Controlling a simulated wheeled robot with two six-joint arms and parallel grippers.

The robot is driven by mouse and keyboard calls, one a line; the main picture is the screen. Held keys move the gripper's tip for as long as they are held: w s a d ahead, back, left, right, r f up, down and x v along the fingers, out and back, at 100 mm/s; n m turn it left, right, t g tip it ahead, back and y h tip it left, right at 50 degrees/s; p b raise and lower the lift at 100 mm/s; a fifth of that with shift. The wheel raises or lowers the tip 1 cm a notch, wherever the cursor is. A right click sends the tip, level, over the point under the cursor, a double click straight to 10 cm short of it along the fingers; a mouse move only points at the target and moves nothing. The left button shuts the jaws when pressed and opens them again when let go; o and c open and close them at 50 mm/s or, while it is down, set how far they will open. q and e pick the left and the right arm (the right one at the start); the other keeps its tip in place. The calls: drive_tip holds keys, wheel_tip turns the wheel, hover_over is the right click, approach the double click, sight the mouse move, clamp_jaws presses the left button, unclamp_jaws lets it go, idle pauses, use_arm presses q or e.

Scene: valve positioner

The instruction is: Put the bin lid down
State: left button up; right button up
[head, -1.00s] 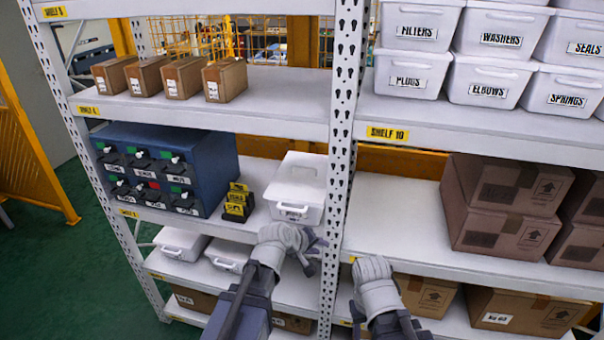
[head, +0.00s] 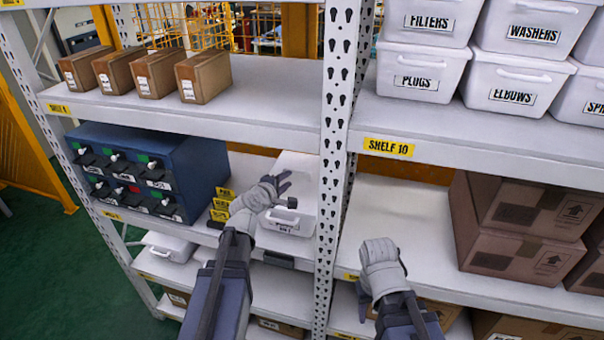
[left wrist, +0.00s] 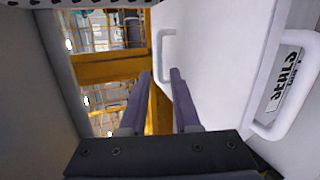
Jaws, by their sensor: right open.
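The white bin (head: 287,222) stands on the middle shelf, against the right upright. Its pale lid (head: 300,168) is over its top; I cannot tell from the head view whether it lies fully flat. In the left wrist view the lid (left wrist: 220,50) shows as a broad white panel with a loop handle (left wrist: 167,55). The bin's front label, reading SEALS, and its front handle are at the right. My right gripper (head: 378,250) is open and empty before the right bay.
A shelf board is above. The right bay's shelf (head: 410,215) has clear room left of the brown cartons (head: 520,225).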

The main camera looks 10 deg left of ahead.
sight(295, 182)
use_arm(q)
drive_tip(key=shift+r, duration=0.1)
drive_tip(key=shift+w, duration=0.25)
drive_tip(key=shift+b+x, duration=0.45)
drive_tip(key=shift+x, duration=0.65)
drive_tip(key=shift+b+x, duration=0.95)
drive_tip(key=shift+x, duration=1.6)
drive_tip(key=shift+a, duration=0.2)
drive_tip(key=shift+s, duration=0.1)
drive_tip(key=shift+c, duration=0.2)
clamp_jaws()
